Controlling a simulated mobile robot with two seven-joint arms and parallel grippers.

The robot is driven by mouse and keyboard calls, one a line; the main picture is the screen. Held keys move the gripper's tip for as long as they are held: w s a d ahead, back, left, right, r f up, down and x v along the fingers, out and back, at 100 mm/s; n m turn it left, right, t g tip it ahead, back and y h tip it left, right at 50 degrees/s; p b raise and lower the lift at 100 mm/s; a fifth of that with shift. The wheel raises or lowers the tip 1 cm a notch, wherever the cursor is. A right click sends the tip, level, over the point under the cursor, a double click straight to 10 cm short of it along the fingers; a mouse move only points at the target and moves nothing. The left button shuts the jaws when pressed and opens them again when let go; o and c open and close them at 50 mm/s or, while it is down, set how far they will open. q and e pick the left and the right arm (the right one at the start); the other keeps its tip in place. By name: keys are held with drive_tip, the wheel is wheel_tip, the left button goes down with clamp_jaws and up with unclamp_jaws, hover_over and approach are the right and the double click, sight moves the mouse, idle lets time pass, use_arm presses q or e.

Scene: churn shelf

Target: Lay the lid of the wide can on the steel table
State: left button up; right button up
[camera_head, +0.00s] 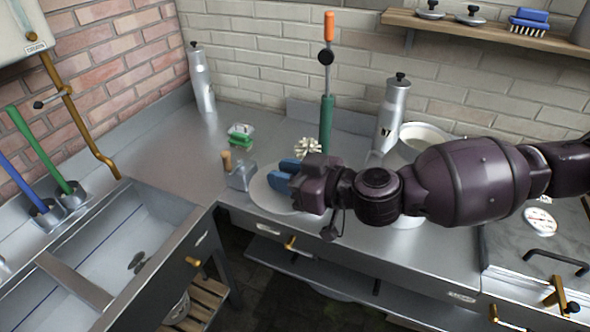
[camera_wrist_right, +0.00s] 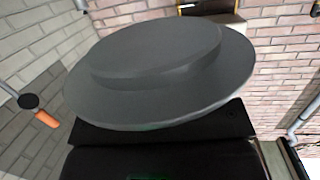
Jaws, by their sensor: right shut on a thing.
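The lid (camera_head: 264,197) is a wide, pale grey disc below my right gripper (camera_head: 283,178) in the head view. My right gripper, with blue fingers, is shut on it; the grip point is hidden. The lid fills much of the right wrist view (camera_wrist_right: 165,85), with a raised round step on the face seen. In the head view it overlaps the front edge of the steel table (camera_head: 170,160); I cannot tell whether it touches the top. The wide can (camera_head: 425,134) shows an open rim behind my right arm, which hides most of it. My left gripper is not in view.
A small metal box with a wooden handle (camera_head: 239,174) stands left of the lid. A green brush (camera_head: 240,132), a white whisk-like head (camera_head: 307,147) and a tall green tool (camera_head: 326,125) are behind. Sinks lie left. The steel top left of the box is clear.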

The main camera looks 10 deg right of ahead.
drive_tip(key=shift+w+a+f+n+g+y, duration=0.45)
drive_tip(key=shift+w+a+f+n+g, duration=0.15)
drive_tip(key=shift+f+g, duration=0.1)
drive_tip(key=shift+w+a+f+n+g+y, duration=0.5)
drive_tip(key=shift+w+f+n+g, duration=0.1)
drive_tip(key=shift+f+g, duration=0.1)
drive_tip(key=shift+s+d+n+g+y, duration=0.25)
drive_tip(key=shift+d+n+g, duration=0.25)
drive_tip(key=shift+g, duration=0.25)
drive_tip(key=shift+s+d+n+g+y, duration=0.1)
drive_tip(key=shift+d+n+g+y, duration=0.1)
drive_tip(key=shift+d+n+g, duration=0.35)
drive_tip(key=shift+s+d+n+g+y, duration=0.15)
drive_tip(key=shift+d+n+g, duration=0.15)
drive_tip(key=shift+n+g, duration=0.4)
drive_tip(key=shift+s+d+n+g+y, duration=0.2)
drive_tip(key=shift+n+g, duration=0.25)
drive_tip(key=shift+g, duration=0.45)
drive_tip(key=shift+d, duration=0.1)
drive_tip(key=shift+w+r, duration=0.1)
drive_tip(key=shift+w, duration=0.05)
